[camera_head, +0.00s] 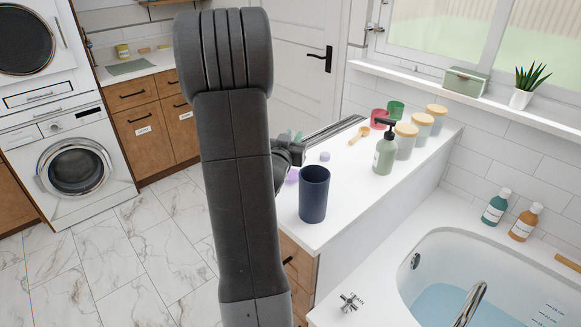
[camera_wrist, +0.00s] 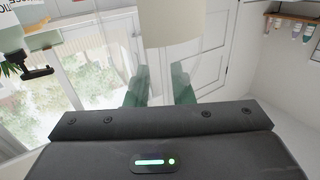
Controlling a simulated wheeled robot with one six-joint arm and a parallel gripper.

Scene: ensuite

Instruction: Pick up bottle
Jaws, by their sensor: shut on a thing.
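In the wrist view a pale cream, straight-sided thing (camera_wrist: 170,22), which looks like part of a bottle, stands at the top between the green, see-through fingers of my gripper (camera_wrist: 160,88). My gripper is shut on it. Its far end is cut off by the frame. Other bottles are in sight: a green pump bottle (camera_head: 384,152) upright on the counter, and a teal bottle (camera_head: 495,207) and an orange bottle (camera_head: 524,223) on the bathtub's rim.
A dark blue cup (camera_head: 313,194) stands near the counter's (camera_head: 345,190) front end. Several lidded jars (camera_head: 405,141), a red cup (camera_head: 379,119) and a green cup (camera_head: 396,109) stand farther back. The bathtub (camera_head: 425,262) is at the right. Tiled floor (camera_head: 120,260) lies open at the left.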

